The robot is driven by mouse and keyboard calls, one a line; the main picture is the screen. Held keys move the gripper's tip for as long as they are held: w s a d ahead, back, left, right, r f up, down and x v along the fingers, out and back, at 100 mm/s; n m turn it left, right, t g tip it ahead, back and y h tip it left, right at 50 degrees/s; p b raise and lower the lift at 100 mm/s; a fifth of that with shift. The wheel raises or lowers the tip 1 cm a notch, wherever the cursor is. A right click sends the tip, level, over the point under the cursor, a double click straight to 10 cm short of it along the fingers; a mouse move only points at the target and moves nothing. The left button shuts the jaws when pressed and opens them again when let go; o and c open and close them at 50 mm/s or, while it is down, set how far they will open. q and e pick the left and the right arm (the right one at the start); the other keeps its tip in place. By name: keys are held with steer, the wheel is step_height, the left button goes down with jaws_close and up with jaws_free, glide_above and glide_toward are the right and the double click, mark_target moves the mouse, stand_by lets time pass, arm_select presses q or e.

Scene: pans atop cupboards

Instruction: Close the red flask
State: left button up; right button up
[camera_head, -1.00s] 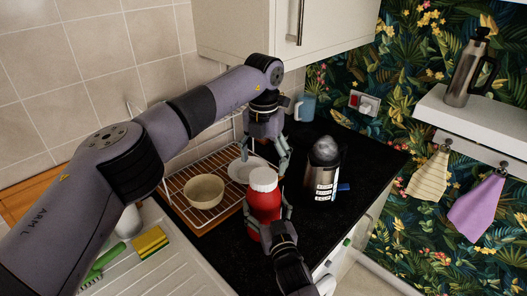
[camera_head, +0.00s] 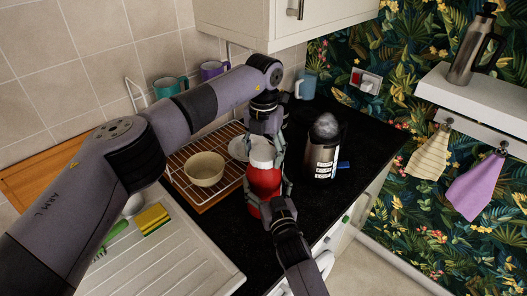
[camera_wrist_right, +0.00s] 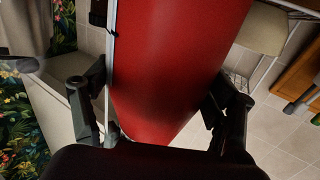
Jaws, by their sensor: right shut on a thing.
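The red flask (camera_head: 263,184) stands upright on the black worktop. Its white lid (camera_head: 262,153) is on top of it. My right gripper (camera_head: 268,207) is shut around the flask's body from the front. In the right wrist view the red body (camera_wrist_right: 165,75) fills the space between the right gripper's fingers (camera_wrist_right: 160,115). My left gripper (camera_head: 265,150) points down from above, with its fingers on either side of the white lid. I cannot tell whether they touch the lid.
A beige bowl (camera_head: 204,169) and a white plate (camera_head: 238,149) are on the wire rack to the left. A steel flask (camera_head: 322,155) stands close on the right. A sponge (camera_head: 152,219) lies on the drainer (camera_head: 170,262).

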arm_select(q)
steer(key=c, duration=0.8)
steer(key=o, duration=1.4)
steer(key=shift+r, duration=0.1)
step_height(320, 180, up, 12)
steer(key=shift+f, duration=0.1)
arm_select(e)
steer(key=o, duration=2.4)
